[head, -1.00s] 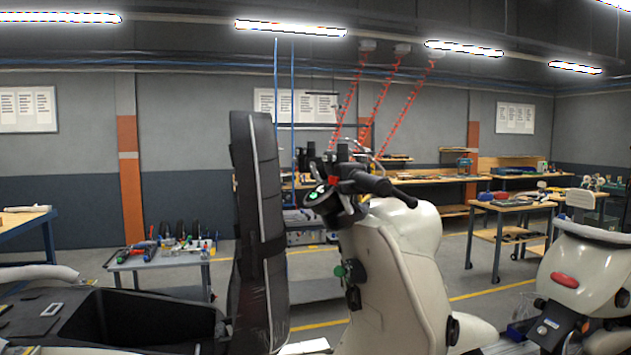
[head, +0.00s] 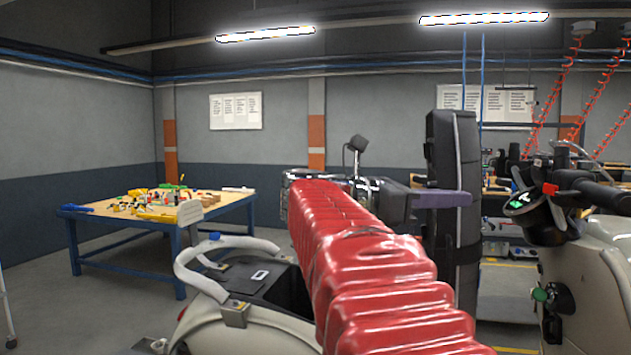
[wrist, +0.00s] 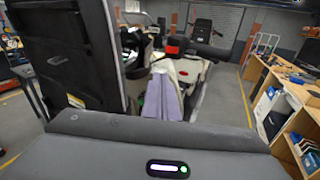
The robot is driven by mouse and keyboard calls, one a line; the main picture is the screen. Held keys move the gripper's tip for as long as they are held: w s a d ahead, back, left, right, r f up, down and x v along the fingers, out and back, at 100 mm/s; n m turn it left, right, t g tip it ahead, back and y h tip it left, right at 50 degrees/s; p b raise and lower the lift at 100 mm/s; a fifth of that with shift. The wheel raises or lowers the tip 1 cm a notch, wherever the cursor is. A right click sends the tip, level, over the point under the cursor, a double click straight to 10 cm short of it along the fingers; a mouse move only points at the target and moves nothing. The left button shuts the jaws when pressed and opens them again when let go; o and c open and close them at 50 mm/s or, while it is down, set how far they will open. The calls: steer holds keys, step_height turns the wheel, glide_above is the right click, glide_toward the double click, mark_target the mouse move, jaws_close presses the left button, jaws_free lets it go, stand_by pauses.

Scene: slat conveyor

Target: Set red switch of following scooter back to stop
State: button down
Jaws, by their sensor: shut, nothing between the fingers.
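The red switch (head: 550,189) is on the dark handlebar of the cream scooter (head: 595,258), at the right of the head view. In the wrist view the red switch (wrist: 173,45) shows ahead of and slightly above the fingertips. A lit green display (head: 521,201) is beside it. My gripper (head: 466,200) has purple fingers, shut and empty, pointing right toward the handlebar with a gap before the switch. In the wrist view my gripper (wrist: 164,88) appears below the handlebar. I cannot tell the switch's position.
The upright black seat (head: 455,150) stands close by my gripper, and at the left of the wrist view (wrist: 70,55). An open black storage bay (head: 290,290) and white grab rail (head: 200,265) are at lower left. A blue-legged table (head: 150,215) stands behind.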

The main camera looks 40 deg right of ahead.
steer(key=shift+s+d+r+g, duration=0.15)
steer(key=shift+s+r+g, duration=0.1)
steer(key=shift+r, duration=0.2)
steer(key=shift+s+d+r+g, duration=0.15)
steer(key=shift+r+g, duration=0.1)
steer(key=shift+r, duration=0.2)
steer(key=shift+d, duration=0.1)
steer(key=x, duration=1.3)
steer(key=shift+s+d, duration=0.25)
steer(key=shift+d, duration=0.05)
steer(key=shift+s, duration=0.1)
steer(key=shift+g, duration=0.3)
steer(key=w+a, duration=0.2)
steer(key=w, duration=0.2)
steer(key=w+a, duration=0.2)
steer(key=w, duration=0.2)
steer(key=w+a, duration=0.2)
steer(key=w, duration=0.2)
steer(key=shift+w+a, duration=0.3)
steer(key=shift+a, duration=0.1)
